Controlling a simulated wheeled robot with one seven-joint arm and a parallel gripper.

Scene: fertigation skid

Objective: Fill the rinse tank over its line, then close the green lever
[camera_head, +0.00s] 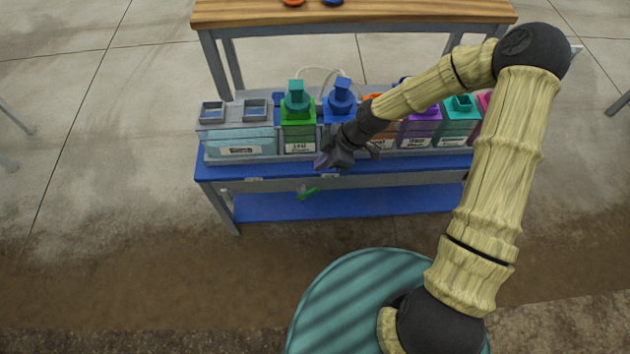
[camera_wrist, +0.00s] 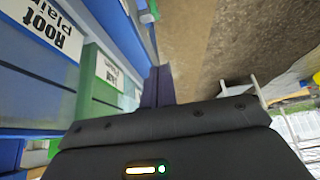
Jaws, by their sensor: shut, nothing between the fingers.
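The green lever (camera_head: 307,193) hangs below the front edge of the blue bench, left of its middle. A wide pale-blue tank (camera_head: 222,149) at the left end of the bench may be the rinse tank; its label is too small to read and I cannot make out a fill line. My gripper (camera_head: 323,162) is shut and empty, in front of the green and blue containers, above and slightly right of the lever. Its closed fingers (camera_wrist: 157,86) show in the wrist view, near the bench front. The lever is not clearly seen there.
A green container (camera_head: 298,138) with a teal pump top and a blue container (camera_head: 339,112) stand beside the tank. Orange, purple (camera_head: 421,127), teal (camera_head: 458,126) and magenta containers continue right, partly behind my arm. A wooden-topped table (camera_head: 360,12) stands behind. The lower blue shelf (camera_head: 380,203) looks bare.

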